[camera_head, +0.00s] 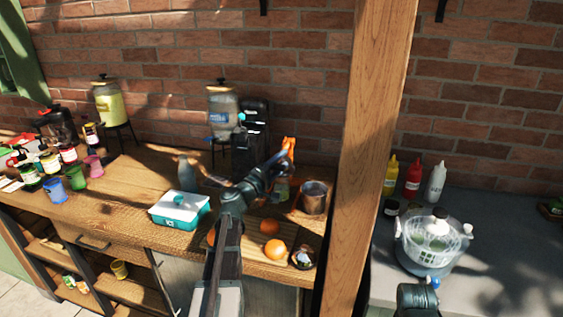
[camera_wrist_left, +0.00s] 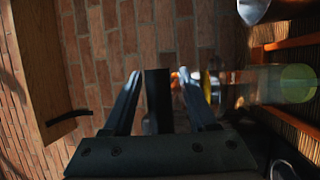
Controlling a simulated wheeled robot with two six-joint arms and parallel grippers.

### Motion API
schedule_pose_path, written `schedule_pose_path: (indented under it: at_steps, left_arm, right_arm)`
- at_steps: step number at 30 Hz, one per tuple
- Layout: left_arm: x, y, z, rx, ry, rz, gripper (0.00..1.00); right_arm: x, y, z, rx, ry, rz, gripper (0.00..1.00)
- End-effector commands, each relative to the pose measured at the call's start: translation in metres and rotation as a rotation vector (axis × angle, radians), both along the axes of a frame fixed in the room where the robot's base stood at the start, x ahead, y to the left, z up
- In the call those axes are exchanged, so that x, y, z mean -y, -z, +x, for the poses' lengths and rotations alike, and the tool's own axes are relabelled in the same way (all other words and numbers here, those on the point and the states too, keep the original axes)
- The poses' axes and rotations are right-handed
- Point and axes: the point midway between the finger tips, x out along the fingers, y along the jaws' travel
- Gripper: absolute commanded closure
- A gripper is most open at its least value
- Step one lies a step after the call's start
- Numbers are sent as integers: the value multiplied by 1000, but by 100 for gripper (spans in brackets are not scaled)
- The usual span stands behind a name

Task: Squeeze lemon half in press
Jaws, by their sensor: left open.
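My left gripper (camera_head: 277,160) is at the back of the wooden counter, beside an orange upright piece (camera_head: 288,148) that may be part of the press. In the left wrist view my left gripper (camera_wrist_left: 160,82) is open, its two fingers apart. A dark upright bar (camera_wrist_left: 157,95) shows between or behind the fingers; I cannot tell if it is near them. No lemon half can be made out. A small dark bowl (camera_head: 303,257) at the counter's front holds something too small to tell.
Oranges (camera_head: 274,249) lie on the counter near my left arm. A metal pot (camera_head: 315,197) stands right of the gripper, before a wooden post (camera_head: 375,130). A teal-and-white box (camera_head: 180,209) is left. A salad spinner (camera_head: 428,243) stands on the grey counter.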

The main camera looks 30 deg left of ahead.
Motion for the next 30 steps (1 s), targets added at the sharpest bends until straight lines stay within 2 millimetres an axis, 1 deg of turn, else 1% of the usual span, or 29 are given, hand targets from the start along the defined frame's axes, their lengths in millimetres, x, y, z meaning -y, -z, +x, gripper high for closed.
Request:
schedule_pose_path:
  at_steps: [8, 9, 11, 15, 18, 30]
  left_arm:
    - [0, 0, 1, 0, 0, 0, 42]
    - [0, 0, 1, 0, 0, 0, 49]
    - [0, 0, 1, 0, 0, 0, 60]
    - [0, 0, 1, 0, 0, 0, 85]
    - [0, 0, 1, 0, 0, 0, 100]
    - [0, 0, 1, 0, -1, 0, 100]
  right_arm:
    - [0, 0, 0, 0, 0, 0, 50]
    - [0, 0, 0, 0, 0, 0, 50]
    - [0, 0, 0, 0, 0, 0, 50]
    - [0, 0, 0, 0, 0, 0, 50]
    - [0, 0, 0, 0, 0, 0, 50]
    - [0, 0, 0, 0, 0, 0, 50]
